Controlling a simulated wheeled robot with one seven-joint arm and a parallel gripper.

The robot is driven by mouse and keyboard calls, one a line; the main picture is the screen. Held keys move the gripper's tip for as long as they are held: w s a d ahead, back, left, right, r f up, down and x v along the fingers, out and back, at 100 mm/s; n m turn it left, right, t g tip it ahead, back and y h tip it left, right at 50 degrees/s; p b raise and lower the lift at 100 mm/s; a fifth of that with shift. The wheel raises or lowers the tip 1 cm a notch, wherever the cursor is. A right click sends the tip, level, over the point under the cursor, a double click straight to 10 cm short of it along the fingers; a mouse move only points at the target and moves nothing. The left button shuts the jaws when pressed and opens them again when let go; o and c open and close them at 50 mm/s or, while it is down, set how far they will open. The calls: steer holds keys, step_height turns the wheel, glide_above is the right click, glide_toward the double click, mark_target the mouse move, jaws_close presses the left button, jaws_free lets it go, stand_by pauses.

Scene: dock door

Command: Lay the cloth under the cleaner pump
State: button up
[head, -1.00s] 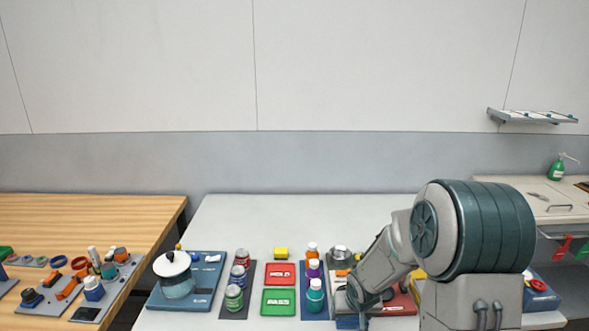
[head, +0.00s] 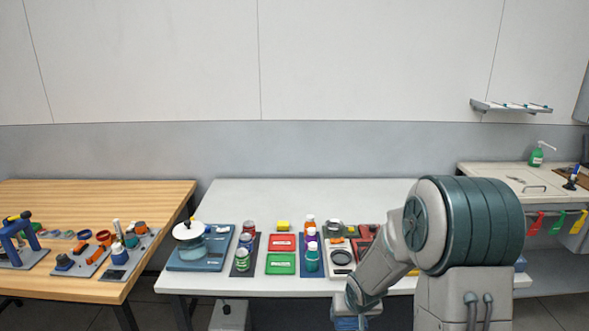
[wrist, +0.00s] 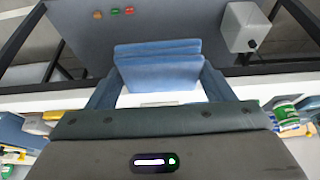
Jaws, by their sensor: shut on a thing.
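The cleaner pump is a green bottle (head: 536,157) with a pale pump top, standing on the counter at the far right in the head view. My gripper (wrist: 160,84) is shut on a folded blue cloth (wrist: 158,62), which sits between its two blue fingers in the wrist view. In the head view my gripper is low at the bottom edge, in front of the white table, and a bit of blue cloth (head: 350,324) shows there. The gripper and cloth are far to the left of the pump and below it. My arm hides part of the table.
The white table (head: 290,200) carries a blue tray (head: 201,262) with a white-lidded pot, cans, red and green trays and bottles. A wooden table (head: 90,215) stands left. The counter (head: 505,180) has a handle, hanging coloured tags and a dark-handled thing (head: 572,177). A shelf (head: 511,106) hangs above.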

steer(key=s+f, duration=0.2)
steer(key=f, duration=0.1)
steer(key=shift+s+f, duration=0.1)
steer(key=shift+f, duration=0.2)
steer(key=shift+s+d+f, duration=0.1)
steer(key=shift+s+f, duration=0.4)
steer(key=shift+f, duration=0.1)
